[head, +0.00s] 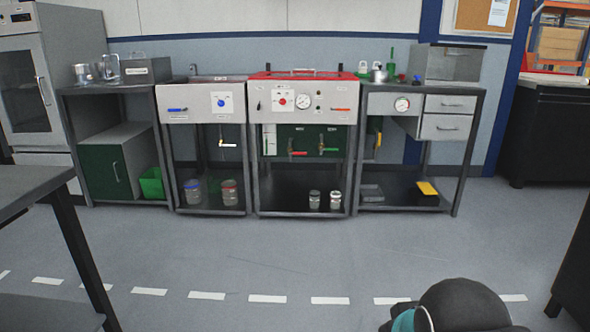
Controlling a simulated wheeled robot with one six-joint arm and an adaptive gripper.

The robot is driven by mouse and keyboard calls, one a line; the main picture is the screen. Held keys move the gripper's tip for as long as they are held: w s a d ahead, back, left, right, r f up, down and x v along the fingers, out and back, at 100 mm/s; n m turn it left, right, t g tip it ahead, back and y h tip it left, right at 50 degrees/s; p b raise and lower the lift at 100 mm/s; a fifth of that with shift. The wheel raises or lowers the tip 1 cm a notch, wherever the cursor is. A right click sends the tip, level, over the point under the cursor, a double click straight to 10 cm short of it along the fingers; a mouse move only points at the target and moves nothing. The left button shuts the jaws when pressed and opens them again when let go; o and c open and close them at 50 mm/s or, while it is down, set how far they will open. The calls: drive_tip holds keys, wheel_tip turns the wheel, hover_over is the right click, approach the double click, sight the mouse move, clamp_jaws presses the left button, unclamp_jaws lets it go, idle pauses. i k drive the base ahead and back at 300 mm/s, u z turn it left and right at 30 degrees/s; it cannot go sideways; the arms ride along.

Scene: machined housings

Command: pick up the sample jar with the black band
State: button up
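Two small pale jars stand upright side by side on the lower shelf under the red-topped unit. The left jar (314,200) has a dark-looking band or marking, and the right jar (336,201) looks much the same. They are too small and far to tell surely which has a black band. My gripper is not in view; only a rounded dark part of my arm shows at the bottom right, far from the jars.
Two larger metal cans, one blue-topped (193,192) and one red-topped (229,193), stand on the shelf to the left. A green bin (152,184) is further left. Dark tables flank the near floor (250,260), which is clear up to the units.

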sight(315, 199)
drive_tip(key=z, duration=0.05)
drive_tip(key=i, duration=1.55)
drive_tip(key=z, duration=0.1)
